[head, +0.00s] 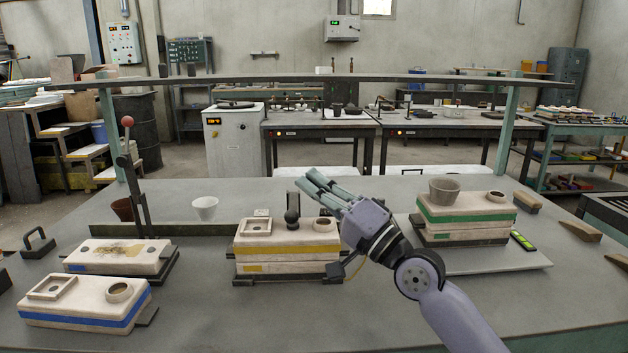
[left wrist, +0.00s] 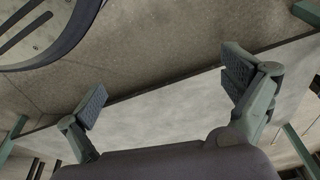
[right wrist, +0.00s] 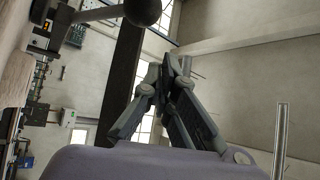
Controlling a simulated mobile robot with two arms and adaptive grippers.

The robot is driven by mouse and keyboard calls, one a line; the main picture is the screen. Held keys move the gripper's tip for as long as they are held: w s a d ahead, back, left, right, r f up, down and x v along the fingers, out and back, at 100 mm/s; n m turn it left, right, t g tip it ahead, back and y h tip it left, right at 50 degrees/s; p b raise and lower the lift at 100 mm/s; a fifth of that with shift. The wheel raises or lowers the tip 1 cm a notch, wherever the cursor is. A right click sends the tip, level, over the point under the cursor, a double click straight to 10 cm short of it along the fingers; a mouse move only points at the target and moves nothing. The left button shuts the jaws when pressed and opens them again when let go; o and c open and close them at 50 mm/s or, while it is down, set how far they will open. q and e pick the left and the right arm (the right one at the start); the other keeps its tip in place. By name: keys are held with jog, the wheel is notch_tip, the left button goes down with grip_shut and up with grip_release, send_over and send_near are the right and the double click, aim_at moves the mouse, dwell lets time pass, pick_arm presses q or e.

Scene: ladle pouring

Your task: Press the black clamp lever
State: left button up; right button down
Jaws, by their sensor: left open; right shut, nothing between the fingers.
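A black clamp lever with a round black knob (head: 292,217) stands at the yellow-striped mould (head: 285,250) in the middle of the bench. A dark ball, apparently this knob, shows at the top of the right wrist view (right wrist: 142,10). My right gripper (head: 308,181) is shut and empty. Its fingers point up and left, above and just right of the knob in the head view, apart from it in the picture. My left gripper (left wrist: 166,88) is open and empty in the left wrist view; it is outside the head view.
A tall dark lever with a red ball (head: 127,121) rises at the left. Blue-striped moulds (head: 85,305) lie at front left; a green-striped mould (head: 465,218) with a grey cup (head: 445,190) stands right. A white cup (head: 204,208) stands behind. The front bench is clear.

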pick_arm(q)
jog(key=w+b+v, duration=0.2)
jog(key=v, duration=0.7)
jog(key=shift+r+t, duration=0.3)
jog(key=shift+r, duration=0.25)
pick_arm(e)
jog(key=shift+s+f, duration=0.25)
jog(key=shift+f, duration=0.45)
jog(key=shift+s+f, duration=0.3)
jog(key=shift+f, duration=0.4)
jog(key=shift+s+f, duration=0.25)
jog(key=shift+f, duration=0.45)
pick_arm(q)
jog(key=shift+s, duration=0.1)
pick_arm(e)
jog(key=v, duration=1.2)
pick_arm(q)
jog(key=shift+d+f, duration=0.1)
jog(key=shift+d, duration=0.05)
